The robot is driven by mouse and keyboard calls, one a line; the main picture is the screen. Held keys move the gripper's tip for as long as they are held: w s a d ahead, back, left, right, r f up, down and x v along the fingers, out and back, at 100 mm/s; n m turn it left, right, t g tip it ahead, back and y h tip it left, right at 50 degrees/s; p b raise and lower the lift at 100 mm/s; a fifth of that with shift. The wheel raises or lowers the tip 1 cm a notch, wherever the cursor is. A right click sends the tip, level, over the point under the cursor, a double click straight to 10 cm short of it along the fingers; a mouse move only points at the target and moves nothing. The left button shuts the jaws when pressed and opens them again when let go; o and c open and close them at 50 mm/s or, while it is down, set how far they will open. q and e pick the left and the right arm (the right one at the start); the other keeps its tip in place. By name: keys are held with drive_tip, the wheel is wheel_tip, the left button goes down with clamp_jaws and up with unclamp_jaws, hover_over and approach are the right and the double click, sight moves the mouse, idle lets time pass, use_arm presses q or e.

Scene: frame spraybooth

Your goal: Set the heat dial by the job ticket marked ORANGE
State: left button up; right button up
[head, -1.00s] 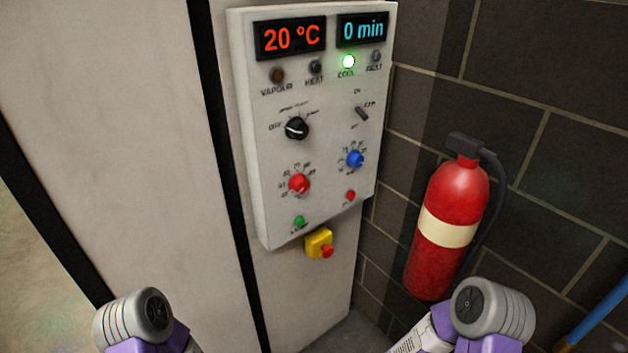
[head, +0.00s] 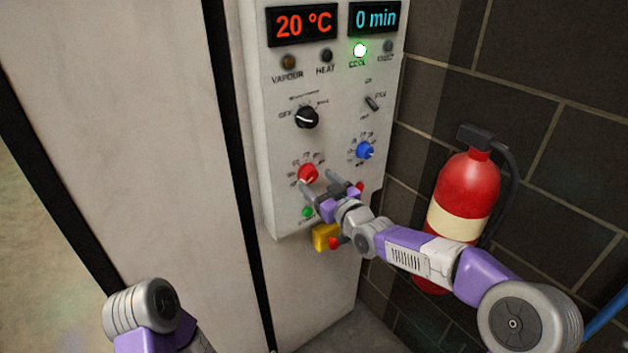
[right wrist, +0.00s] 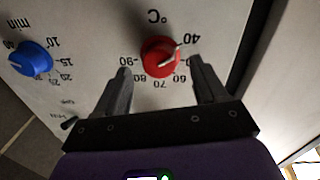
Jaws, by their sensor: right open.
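The red heat dial (head: 308,173) sits low on the white control panel (head: 277,150). In the right wrist view the red dial (right wrist: 158,58) has a °C scale, and its white pointer is turned toward 40. My right gripper (head: 319,183) is at the panel, just below the dial in the head view. In the right wrist view its open fingers (right wrist: 160,68) stand either side of the dial's lower part, without visible contact. My left arm shows at bottom left, but its gripper is out of view. No job ticket shows.
The displays read 20 °C (head: 302,25) and 0 min (head: 375,19). A blue dial (head: 365,150), black selector (head: 306,117), green button (head: 307,211) and yellow-red stop switch (head: 325,237) are close by. A fire extinguisher (head: 467,185) stands right.

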sight(309, 175)
drive_tip(key=shift+x, duration=1.3)
drive_tip(key=c, duration=1.1)
drive_tip(key=shift+o, duration=0.2)
